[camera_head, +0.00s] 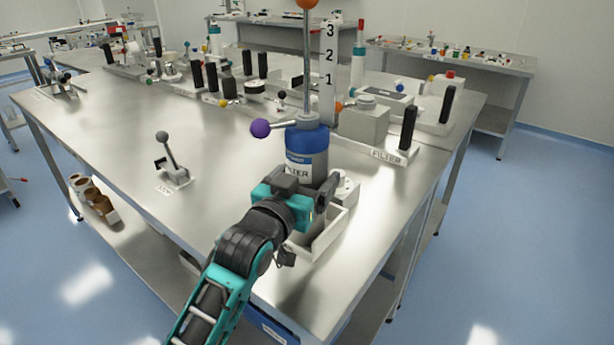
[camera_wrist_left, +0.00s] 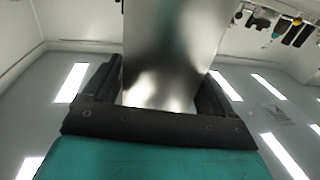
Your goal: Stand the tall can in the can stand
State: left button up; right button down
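The tall can (camera_head: 307,143), blue above with a pale lettered band, is upright near the table's front corner. My left gripper (camera_head: 314,196) hides its lower part. In the left wrist view, a smooth grey metallic surface (camera_wrist_left: 165,50) fills the space between both fingers (camera_wrist_left: 162,88), with no visible gap. It looks like the can's lower body, gripped. A low, pale, open-topped holder (camera_head: 330,236), which looks like the can stand, is below and behind the gripper. The can's bottom is hidden, so I cannot tell whether it touches the holder. My right gripper is not in view.
A numbered post (camera_head: 328,80) and a purple-knobbed lever (camera_head: 261,128) show close around the can's top.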

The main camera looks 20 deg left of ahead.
pick_arm(q)
jog(key=shift+o, duration=1.1)
jog(key=shift+r, duration=0.2)
jog(key=shift+s+f, duration=0.15)
jog(key=shift+s, duration=0.2)
jog(key=s+a, duration=0.1)
jog(key=s, duration=1)
jog(key=shift+a, duration=0.4)
